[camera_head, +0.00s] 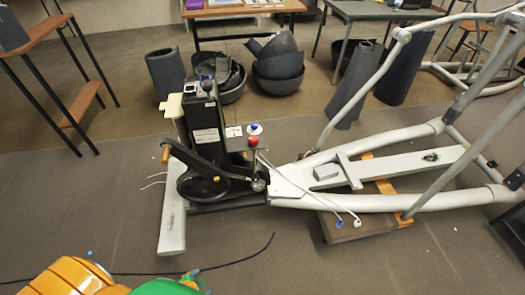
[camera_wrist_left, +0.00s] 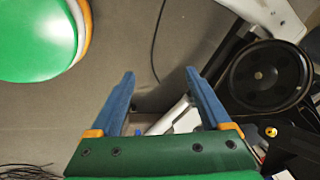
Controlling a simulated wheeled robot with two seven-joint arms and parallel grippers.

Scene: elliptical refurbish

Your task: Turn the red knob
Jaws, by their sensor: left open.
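The red knob (camera_head: 253,140) is small and sits on the upper right side of the dark drive unit of a partly dismantled elliptical machine, just below a white and blue cap (camera_head: 254,128). I cannot make out the knob in the left wrist view. In that view my left gripper (camera_wrist_left: 158,76) has its two blue fingers spread wide, with nothing held between them. The machine's black wheel (camera_wrist_left: 264,78) is to the right of the fingers. My orange and green arm parts show at the bottom of the head view, well short of the knob.
The elliptical's white frame (camera_head: 400,165) stretches right from the drive unit (camera_head: 205,130). A black cable (camera_head: 235,262) lies on the floor in front. Dark bins (camera_head: 280,68) stand behind, with tables further back. Open grey floor lies in front and to the left.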

